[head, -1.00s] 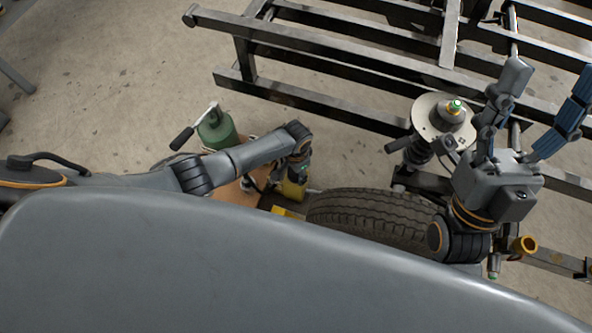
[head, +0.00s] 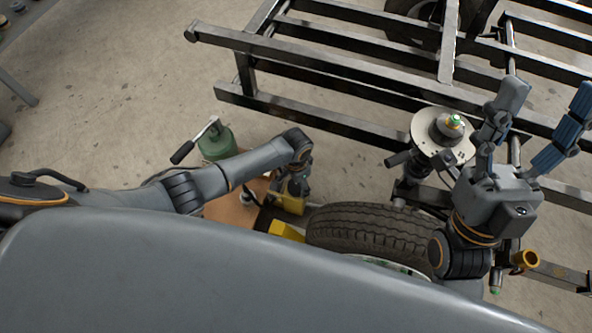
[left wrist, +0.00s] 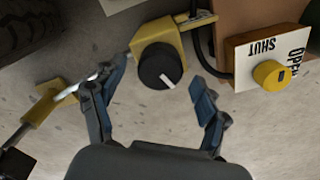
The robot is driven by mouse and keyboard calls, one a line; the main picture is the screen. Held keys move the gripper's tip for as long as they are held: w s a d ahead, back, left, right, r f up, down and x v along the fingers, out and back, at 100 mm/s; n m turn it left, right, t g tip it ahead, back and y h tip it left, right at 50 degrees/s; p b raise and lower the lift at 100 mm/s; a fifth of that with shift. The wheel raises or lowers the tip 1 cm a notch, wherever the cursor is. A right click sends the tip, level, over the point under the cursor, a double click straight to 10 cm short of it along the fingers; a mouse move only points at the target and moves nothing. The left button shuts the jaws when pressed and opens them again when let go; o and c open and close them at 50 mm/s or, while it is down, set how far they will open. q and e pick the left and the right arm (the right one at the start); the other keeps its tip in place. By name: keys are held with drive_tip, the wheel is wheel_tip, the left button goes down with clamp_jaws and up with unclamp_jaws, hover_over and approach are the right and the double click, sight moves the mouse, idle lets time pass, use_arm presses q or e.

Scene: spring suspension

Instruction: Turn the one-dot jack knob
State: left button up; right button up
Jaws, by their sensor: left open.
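A round black knob (left wrist: 160,68) with a white pointer line sits on a yellow jack body (left wrist: 170,32) in the left wrist view; I cannot make out any dot on it. My left gripper (left wrist: 158,96) is open, its two blue-padded fingers spread on either side below the knob in the picture, with no clear contact. In the head view the yellow jack (head: 290,204) shows beneath my left wrist, beside the tire; its knob is hidden there. My right gripper (head: 549,92) is raised over the metal frame at the right, fingers spread and empty.
A yellow knob (left wrist: 271,75) on an OPEN/SHUT plate (left wrist: 244,72) is right of the jack. A tire (head: 370,228), a green cylinder (head: 217,142), a round plate with a hub (head: 425,130) and a black metal frame (head: 330,65) stand around. Bare floor lies at the left.

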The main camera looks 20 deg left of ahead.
use_arm(q)
wheel_tip(320, 180, up, 9)
idle(0.3)
